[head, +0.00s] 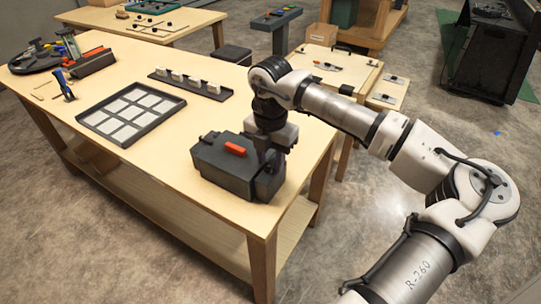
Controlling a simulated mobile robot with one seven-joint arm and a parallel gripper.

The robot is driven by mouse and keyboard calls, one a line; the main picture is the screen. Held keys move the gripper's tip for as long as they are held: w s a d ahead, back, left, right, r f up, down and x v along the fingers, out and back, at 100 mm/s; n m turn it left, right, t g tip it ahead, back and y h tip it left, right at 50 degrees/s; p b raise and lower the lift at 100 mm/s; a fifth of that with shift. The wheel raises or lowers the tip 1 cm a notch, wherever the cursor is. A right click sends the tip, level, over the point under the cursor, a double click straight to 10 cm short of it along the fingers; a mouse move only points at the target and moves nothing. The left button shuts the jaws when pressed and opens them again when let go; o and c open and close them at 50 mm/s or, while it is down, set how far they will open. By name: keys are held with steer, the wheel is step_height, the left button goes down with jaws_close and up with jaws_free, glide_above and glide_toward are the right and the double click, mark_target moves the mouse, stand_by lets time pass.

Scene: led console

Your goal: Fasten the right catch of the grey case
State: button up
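The dark grey case (228,168) stands at the near right end of the wooden workbench, with a red-orange handle or latch (236,149) on its top. My gripper (268,158) points down at the right side of the case, touching it or just beside it. The fingertips are mostly hidden against the dark case, so whether they are open or shut does not show. The right catch is hidden or too small to make out near my gripper. A small light part shows at the left top edge of the case.
On the bench (165,188) a dark-framed tray with pale squares (131,113) lies left of the case. A rack with several white blocks (190,84) lies behind. Tools and a round dark tray (38,58) are at the far left. Free bench surface lies around the case.

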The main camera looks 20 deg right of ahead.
jaws_close()
steer(key=shift+f+b, duration=0.1)
steer(key=shift+b, duration=0.3)
steer(key=n+b, duration=0.3)
steer(key=shift+w+f, duration=0.1)
steer(key=shift+f, duration=0.05)
steer(key=n+b, duration=0.3)
steer(key=shift+a+n, duration=0.2)
steer(key=shift+n, duration=0.1)
steer(key=n+b, duration=0.2)
steer(key=n, duration=0.3)
steer(key=shift+a+n+b, duration=0.15)
steer(key=shift+n+b, duration=0.15)
steer(key=shift+b, duration=0.05)
steer(key=n, duration=0.2)
steer(key=n+b, duration=0.1)
steer(key=n, duration=0.2)
steer(key=shift+a+r+n, duration=0.2)
steer(key=shift+r+n, duration=0.05)
steer(key=shift+n, duration=0.05)
